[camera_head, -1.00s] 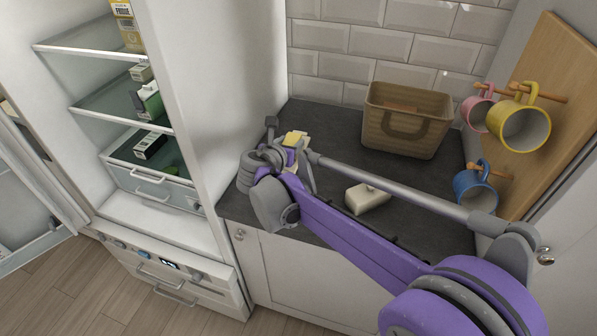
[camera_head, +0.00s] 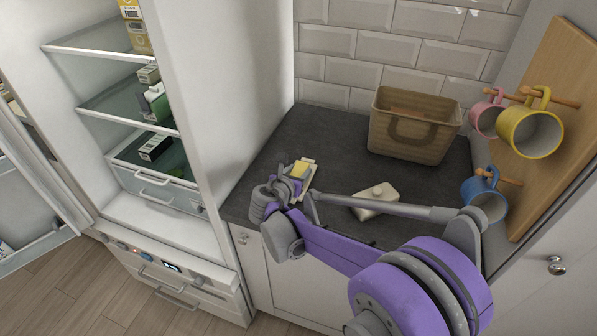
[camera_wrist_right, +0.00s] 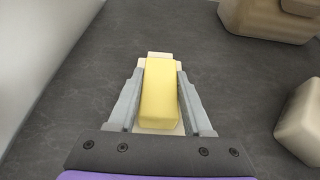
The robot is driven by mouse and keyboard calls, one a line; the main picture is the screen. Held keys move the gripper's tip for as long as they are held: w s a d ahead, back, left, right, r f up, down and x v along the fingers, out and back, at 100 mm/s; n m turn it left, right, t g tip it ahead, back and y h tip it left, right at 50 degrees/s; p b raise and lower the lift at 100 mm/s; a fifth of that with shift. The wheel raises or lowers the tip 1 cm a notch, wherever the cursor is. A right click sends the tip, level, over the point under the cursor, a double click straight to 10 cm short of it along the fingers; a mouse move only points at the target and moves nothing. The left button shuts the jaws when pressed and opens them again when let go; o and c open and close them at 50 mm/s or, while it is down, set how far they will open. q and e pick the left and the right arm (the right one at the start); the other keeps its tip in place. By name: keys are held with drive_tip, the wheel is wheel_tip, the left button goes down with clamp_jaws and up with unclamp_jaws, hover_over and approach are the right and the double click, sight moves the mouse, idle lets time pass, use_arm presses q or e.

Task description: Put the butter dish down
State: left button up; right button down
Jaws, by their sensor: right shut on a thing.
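The butter dish (camera_head: 312,170) is a pale, flat dish with a yellow block of butter (camera_head: 299,170) on it. In the right wrist view the cream dish (camera_wrist_right: 160,55) shows beyond and under the butter (camera_wrist_right: 159,95). My right gripper (camera_head: 294,184) is shut on the dish, with a finger along each side of the butter. The dish is low over or on the left part of the slate worktop (camera_head: 330,130); I cannot tell whether it touches. A cream lid-like piece with a knob (camera_head: 376,195) sits to the right, partly behind my arm. My left gripper is not in view.
A brown basket (camera_head: 415,125) stands at the back right. Pink, yellow (camera_head: 530,130) and blue mugs hang on a wooden board at the right. An open fridge (camera_head: 115,100) is at the left. Worktop behind the dish is clear.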

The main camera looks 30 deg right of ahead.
drive_tip(key=shift+f, duration=0.1)
drive_tip(key=shift+c, duration=1.6)
unclamp_jaws()
drive_tip(key=shift+s+a+r, duration=0.1)
drive_tip(key=shift+a+r, duration=0.05)
drive_tip(key=shift+r, duration=0.1)
drive_tip(key=v, duration=1.1)
drive_tip(key=shift+s+a+r, duration=0.15)
drive_tip(key=shift+s+a, duration=0.05)
drive_tip(key=shift+s, duration=0.05)
